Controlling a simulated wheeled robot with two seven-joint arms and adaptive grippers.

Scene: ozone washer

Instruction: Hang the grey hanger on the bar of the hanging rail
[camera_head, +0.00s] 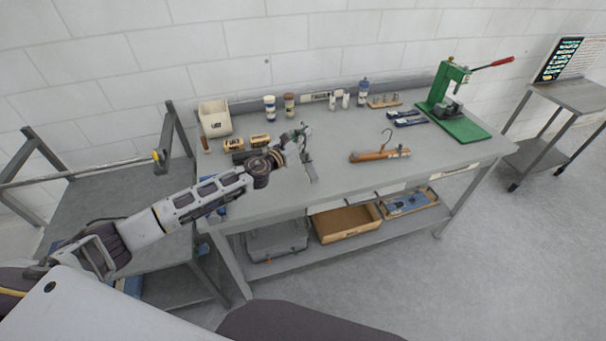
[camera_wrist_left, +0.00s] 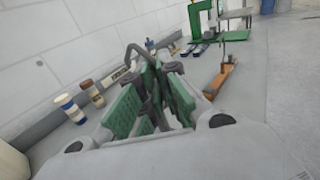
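My left gripper (camera_head: 303,152) is over the left half of the workbench. In the left wrist view its green-padded fingers (camera_wrist_left: 152,98) are closed around a thin dark grey piece, which appears to be the grey hanger, with a curved hook (camera_wrist_left: 134,50) above the pads. In the head view a grey end of the hanger (camera_head: 311,172) shows beside the fingers; the rest is largely hidden or edge-on. The hanging rail's bar (camera_head: 100,169) runs across the far left, well apart from the gripper, with a yellow piece (camera_head: 157,156) near its right end. My right gripper is not in view.
A wooden hanger (camera_head: 380,155) lies on the workbench (camera_head: 345,185). A white bin (camera_head: 215,118), several bottles and small boxes stand along the back. A green press (camera_head: 450,95) stands at the right. The rail's uprights (camera_head: 174,130) rise left of the bench.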

